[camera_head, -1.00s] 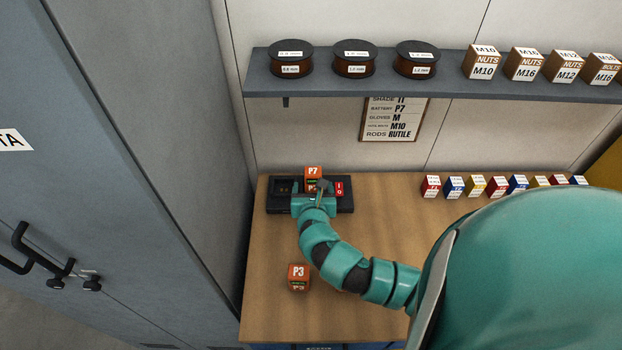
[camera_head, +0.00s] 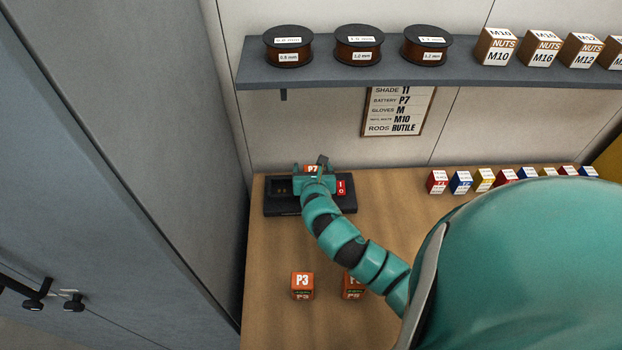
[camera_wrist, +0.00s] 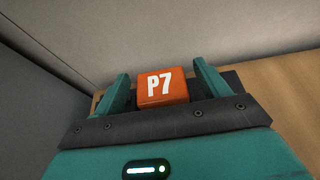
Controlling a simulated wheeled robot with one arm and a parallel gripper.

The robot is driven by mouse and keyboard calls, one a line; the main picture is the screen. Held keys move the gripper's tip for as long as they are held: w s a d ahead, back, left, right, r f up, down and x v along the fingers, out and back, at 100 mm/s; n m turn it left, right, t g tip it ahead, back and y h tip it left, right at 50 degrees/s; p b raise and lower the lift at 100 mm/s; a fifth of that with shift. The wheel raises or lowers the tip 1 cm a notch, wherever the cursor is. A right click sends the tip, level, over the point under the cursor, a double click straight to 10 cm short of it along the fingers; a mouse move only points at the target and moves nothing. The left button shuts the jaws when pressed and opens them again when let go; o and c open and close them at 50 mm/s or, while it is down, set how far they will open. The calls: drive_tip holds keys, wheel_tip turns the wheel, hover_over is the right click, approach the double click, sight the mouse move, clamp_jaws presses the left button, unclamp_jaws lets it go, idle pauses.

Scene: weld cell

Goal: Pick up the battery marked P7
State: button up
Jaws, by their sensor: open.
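The battery marked P7 (camera_wrist: 162,86) is an orange block with white lettering. In the wrist view it sits between the two fingers of my gripper (camera_wrist: 162,82), with small gaps to the fingers. In the head view only the top of the P7 battery (camera_head: 312,169) shows behind my gripper (camera_head: 313,172). The battery stands at the black charger (camera_head: 284,207) at the back left of the bench. My gripper is open around it. The battery's lower part is hidden.
A P3 battery (camera_head: 303,281) and another orange battery (camera_head: 353,286), partly hidden by my arm, stand on the wooden bench (camera_head: 272,255). Small coloured boxes (camera_head: 461,183) line the back right. A shelf (camera_head: 350,74) with spools hangs above. A grey cabinet (camera_head: 130,130) stands left.

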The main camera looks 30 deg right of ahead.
drive_tip(key=shift+s+r, duration=0.15)
drive_tip(key=c, duration=1.4)
